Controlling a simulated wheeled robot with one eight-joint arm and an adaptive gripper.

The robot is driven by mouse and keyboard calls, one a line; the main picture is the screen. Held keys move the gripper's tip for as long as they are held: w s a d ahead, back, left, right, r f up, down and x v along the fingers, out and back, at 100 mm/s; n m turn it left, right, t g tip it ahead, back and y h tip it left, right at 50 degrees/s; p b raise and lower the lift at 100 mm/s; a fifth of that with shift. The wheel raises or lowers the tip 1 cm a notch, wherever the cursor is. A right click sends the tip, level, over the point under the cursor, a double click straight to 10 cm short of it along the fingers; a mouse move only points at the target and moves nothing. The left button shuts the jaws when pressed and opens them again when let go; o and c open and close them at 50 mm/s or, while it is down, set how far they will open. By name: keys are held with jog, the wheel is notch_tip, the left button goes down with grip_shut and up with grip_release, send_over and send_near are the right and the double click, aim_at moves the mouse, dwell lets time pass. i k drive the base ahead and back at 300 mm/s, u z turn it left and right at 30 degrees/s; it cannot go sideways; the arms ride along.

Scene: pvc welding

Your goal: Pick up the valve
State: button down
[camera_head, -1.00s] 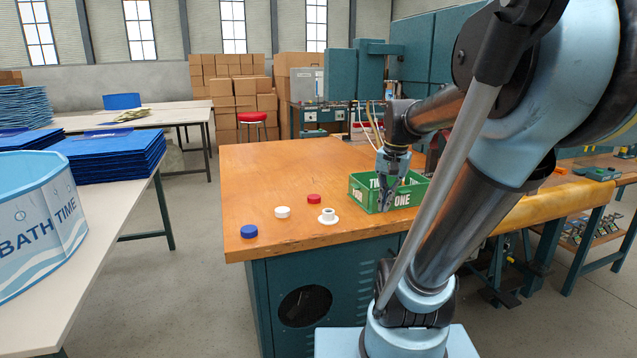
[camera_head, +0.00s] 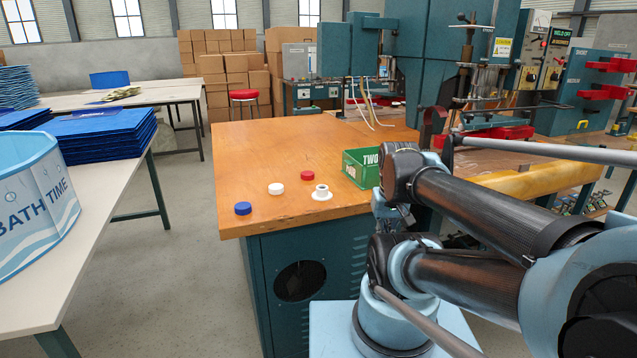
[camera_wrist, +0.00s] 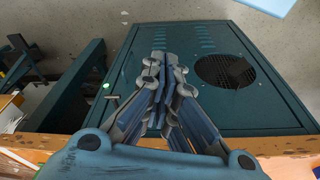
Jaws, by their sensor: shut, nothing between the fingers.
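The valve is most likely the white flanged piece (camera_head: 321,192), which stands upright on the wooden worktop near its front edge in the head view. It does not show in the wrist view. My gripper (camera_wrist: 165,60) is shut and empty in the wrist view, its fingers together in front of the teal side of the bench. In the head view my arm hides the fingers; the wrist is at the worktop's front edge, right of the white piece and apart from it.
A red cap (camera_head: 307,175), a white cap (camera_head: 276,188) and a blue cap (camera_head: 243,208) lie left of the white piece. A green box (camera_head: 361,168) stands to its right, partly hidden by my arm. The teal cabinet (camera_wrist: 200,100) is under the wooden worktop (camera_head: 260,150), whose back left is clear.

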aim_at(321, 194)
jog(key=u, duration=0.1)
jog(key=k, duration=1.3)
jog(key=z, duration=0.55)
jog(key=i, duration=0.95)
